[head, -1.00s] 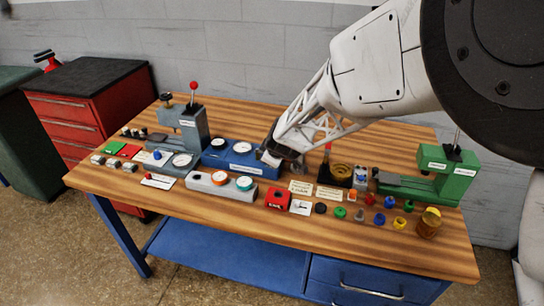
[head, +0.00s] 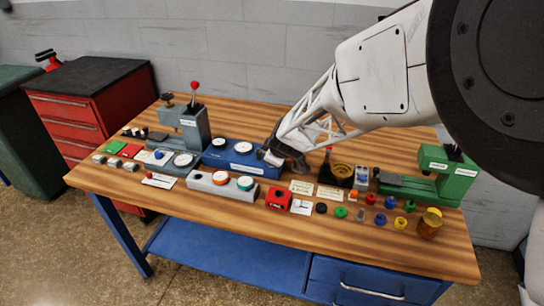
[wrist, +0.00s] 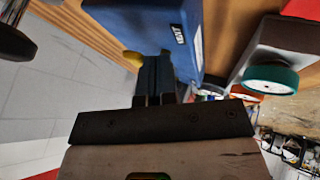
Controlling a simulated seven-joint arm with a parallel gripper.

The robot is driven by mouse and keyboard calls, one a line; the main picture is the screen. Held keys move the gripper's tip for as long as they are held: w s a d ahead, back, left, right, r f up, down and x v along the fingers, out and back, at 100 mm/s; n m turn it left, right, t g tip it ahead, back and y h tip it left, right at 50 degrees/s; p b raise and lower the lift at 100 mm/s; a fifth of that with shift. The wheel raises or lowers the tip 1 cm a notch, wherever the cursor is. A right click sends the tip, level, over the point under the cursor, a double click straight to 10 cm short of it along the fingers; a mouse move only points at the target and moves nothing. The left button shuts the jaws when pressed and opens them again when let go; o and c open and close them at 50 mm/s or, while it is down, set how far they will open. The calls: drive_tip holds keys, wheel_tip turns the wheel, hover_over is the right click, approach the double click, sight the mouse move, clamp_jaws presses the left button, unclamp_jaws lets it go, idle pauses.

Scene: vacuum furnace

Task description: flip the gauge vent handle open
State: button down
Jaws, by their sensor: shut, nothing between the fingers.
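The blue gauge block (head: 233,160) stands mid-table with round white-faced gauges on top; its side with a white label shows in the wrist view (wrist: 150,18). My gripper (head: 270,160) is at the right end of this block. In the wrist view my gripper (wrist: 155,80) is shut, its fingers close beside the labelled side. A small yellow part (wrist: 133,58) shows just left of the fingertips. It may be the vent handle, but the fingers hide much of it. I cannot tell whether they touch it.
A grey block with red and teal dials (head: 220,187) sits in front of the blue block; its teal dial (wrist: 270,78) is near in the wrist view. A red box (head: 278,198) and cards lie front right. A grey press (head: 185,125) stands left.

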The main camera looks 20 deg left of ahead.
drive_tip(key=shift+w+d+n+g+y, duration=0.2)
drive_tip(key=shift+w+n+g+y, duration=0.15)
drive_tip(key=shift+n, duration=0.35)
idle(0.4)
drive_tip(key=shift+w+d+n+g+y, duration=0.2)
drive_tip(key=shift+w+n+g+y, duration=0.4)
drive_tip(key=shift+n, duration=0.7)
drive_tip(key=w+n+g, duration=0.2)
drive_tip(key=n, duration=0.1)
drive_tip(key=shift+w+y, duration=0.1)
drive_tip(key=shift+y, duration=0.15)
drive_tip(key=shift+w+a, duration=0.2)
drive_tip(key=shift+w, duration=0.35)
drive_tip(key=shift+w+a, duration=0.2)
drive_tip(key=shift+w, duration=0.35)
drive_tip(key=shift+w+a, duration=0.5)
drive_tip(key=shift+w, duration=0.15)
drive_tip(key=shift+w+a, duration=0.65)
drive_tip(key=shift+a, duration=0.15)
drive_tip(key=shift+s+a+f, duration=0.1)
drive_tip(key=shift+a+f, duration=0.05)
drive_tip(key=shift+a, duration=0.1)
